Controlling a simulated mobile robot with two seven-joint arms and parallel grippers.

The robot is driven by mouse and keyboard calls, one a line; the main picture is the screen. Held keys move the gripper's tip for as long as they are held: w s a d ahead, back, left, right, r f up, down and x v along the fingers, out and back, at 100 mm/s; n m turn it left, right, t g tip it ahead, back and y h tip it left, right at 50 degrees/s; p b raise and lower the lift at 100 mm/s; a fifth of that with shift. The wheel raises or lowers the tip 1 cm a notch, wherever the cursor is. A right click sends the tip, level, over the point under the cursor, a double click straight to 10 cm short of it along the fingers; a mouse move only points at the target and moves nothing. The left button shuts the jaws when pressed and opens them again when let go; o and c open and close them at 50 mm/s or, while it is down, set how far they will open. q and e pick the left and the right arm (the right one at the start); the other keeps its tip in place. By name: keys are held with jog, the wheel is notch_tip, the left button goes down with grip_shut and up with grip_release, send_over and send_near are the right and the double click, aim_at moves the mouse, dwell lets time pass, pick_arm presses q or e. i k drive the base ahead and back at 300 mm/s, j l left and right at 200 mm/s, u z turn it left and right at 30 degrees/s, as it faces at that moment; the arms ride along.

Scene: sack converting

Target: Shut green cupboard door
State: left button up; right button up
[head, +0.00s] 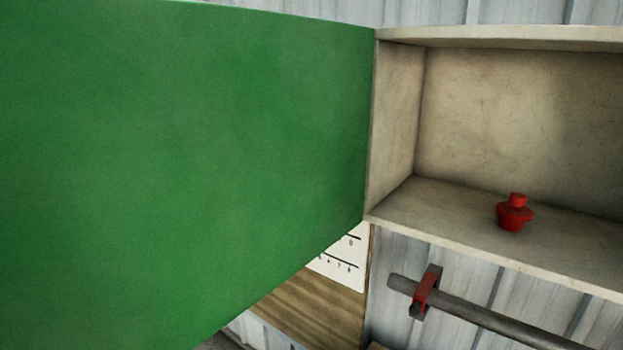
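The green cupboard door (190,150) stands wide open and fills the left half of the head view. Its right edge meets the left side wall of the pale cupboard (395,120), whose open inside shows at the right. A red knob-shaped object (514,213) sits upright on the cupboard floor. Neither of my grippers is in view. The door's left end and the cupboard's right end lie outside the picture.
Below the cupboard, a grey bar (490,328) with a red bracket (426,292) runs along the corrugated wall (480,262). A white sheet with dark markings (345,262) and a wooden board (312,307) show below the door.

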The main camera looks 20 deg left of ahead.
aim_at(166, 166)
jog(key=j+z, duration=0.25)
jog(key=j, duration=0.2)
jog(key=j+z, duration=0.2)
jog(key=j, duration=0.3)
jog(key=j+z, duration=0.25)
jog(key=j, duration=0.2)
jog(key=k+j+z, duration=0.2)
jog(key=j, duration=0.25)
jog(key=j+z, duration=0.25)
jog(key=j, duration=0.2)
jog(key=k+j+z, duration=0.15)
jog(key=k+j, duration=0.45)
jog(key=k, duration=0.2)
